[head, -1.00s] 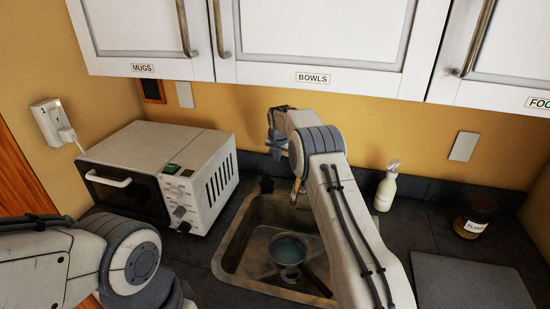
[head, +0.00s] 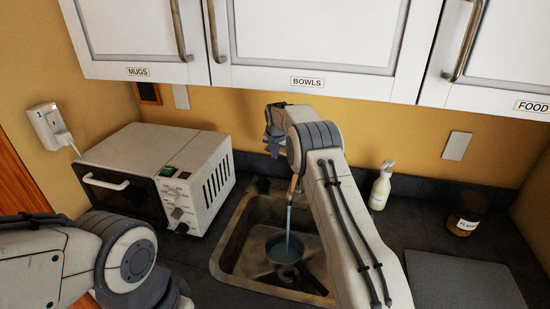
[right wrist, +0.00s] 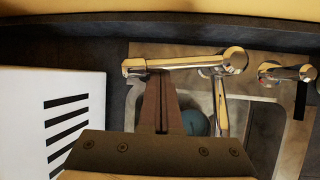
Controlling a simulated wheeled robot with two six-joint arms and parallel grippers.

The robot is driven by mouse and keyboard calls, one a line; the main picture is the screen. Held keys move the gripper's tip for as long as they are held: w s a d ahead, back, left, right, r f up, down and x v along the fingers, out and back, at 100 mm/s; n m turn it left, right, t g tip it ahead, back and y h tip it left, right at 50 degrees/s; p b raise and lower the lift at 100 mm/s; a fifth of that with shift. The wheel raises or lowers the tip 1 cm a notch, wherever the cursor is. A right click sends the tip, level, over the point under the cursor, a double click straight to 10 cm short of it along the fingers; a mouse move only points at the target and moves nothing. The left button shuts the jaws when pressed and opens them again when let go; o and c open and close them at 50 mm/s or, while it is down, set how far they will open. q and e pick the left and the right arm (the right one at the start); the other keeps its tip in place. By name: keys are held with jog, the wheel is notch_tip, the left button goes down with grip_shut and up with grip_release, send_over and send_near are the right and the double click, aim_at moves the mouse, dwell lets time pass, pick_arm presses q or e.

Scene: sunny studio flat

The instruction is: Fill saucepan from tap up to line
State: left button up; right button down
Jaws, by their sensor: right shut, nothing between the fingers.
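The saucepan (head: 270,253) sits in the sink (head: 229,250), its dark handle toward the lower right and partly behind my right arm. Bluish water is in it; no fill line can be made out. The tap (head: 293,186) shows above it, partly hidden by my arm, and a thin stream of water (head: 288,222) runs into the pan. In the right wrist view, the chrome tap lever (right wrist: 185,62) lies across the tips of my right gripper (right wrist: 158,78), which is shut and empty; I cannot tell whether they touch. My left arm shows at lower left, its gripper out of view.
A white toaster oven (head: 165,170) stands left of the sink. A soap bottle (head: 381,188), a labelled jar (head: 466,215) and a grey board (head: 465,283) are on the right of the counter. Cupboards labelled mugs, bowls and food (head: 310,40) hang above.

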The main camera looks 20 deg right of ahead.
jog(key=s+a+r+b, duration=0.1)
jog(key=s+b, duration=0.2)
jog(key=s, duration=0.3)
jog(key=s+a+r+b, duration=0.1)
jog(key=s+a+b, duration=0.1)
jog(key=s, duration=0.5)
jog(key=shift+a+r+b, duration=0.15)
jog(key=shift+r+b, duration=0.15)
jog(key=shift+b, duration=0.55)
dwell(5.8)
